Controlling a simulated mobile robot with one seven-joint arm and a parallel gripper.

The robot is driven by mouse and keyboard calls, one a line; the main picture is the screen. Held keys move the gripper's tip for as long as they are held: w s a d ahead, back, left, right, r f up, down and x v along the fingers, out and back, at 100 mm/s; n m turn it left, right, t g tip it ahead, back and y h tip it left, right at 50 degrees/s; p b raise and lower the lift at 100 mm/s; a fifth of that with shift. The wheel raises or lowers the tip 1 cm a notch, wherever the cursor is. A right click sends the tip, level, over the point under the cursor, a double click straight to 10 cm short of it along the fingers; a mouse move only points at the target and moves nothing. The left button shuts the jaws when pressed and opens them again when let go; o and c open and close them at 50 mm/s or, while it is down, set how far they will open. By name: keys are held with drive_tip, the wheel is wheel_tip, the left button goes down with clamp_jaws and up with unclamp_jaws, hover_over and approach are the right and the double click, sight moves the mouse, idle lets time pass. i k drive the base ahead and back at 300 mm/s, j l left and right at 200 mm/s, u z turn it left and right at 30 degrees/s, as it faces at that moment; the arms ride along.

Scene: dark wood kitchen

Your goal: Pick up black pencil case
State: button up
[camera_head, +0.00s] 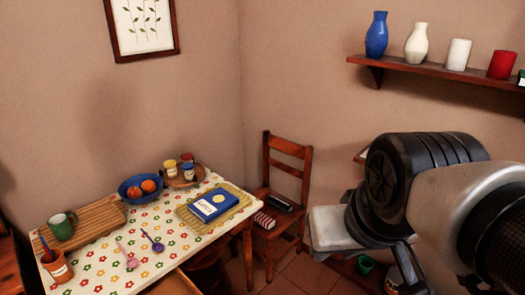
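A dark, oblong case (279,202), which looks like the black pencil case, lies on the seat of the wooden chair (286,151) in the corner. A dark red and white striped object (264,220) lies in front of it on the same seat. My arm fills the right side of the view, to the right of the chair and much nearer to the camera. Its pale end part reaches toward the chair, but its fingertips cannot be made out. Nothing is seen touching the case.
A table with a flowered cloth (90,268) stands left of the chair, holding a blue book (214,205), a blue fruit bowl (129,191), a green mug (62,226) and jars on a tray. A wall shelf (420,68) with vases is above my arm. A green pot (365,265) is low, beside my arm.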

sight(284, 206)
drive_tip(key=l, duration=0.15)
drive_tip(key=i, duration=1.9)
drive_tip(key=l+z, duration=0.05)
drive_tip(key=l, duration=0.05)
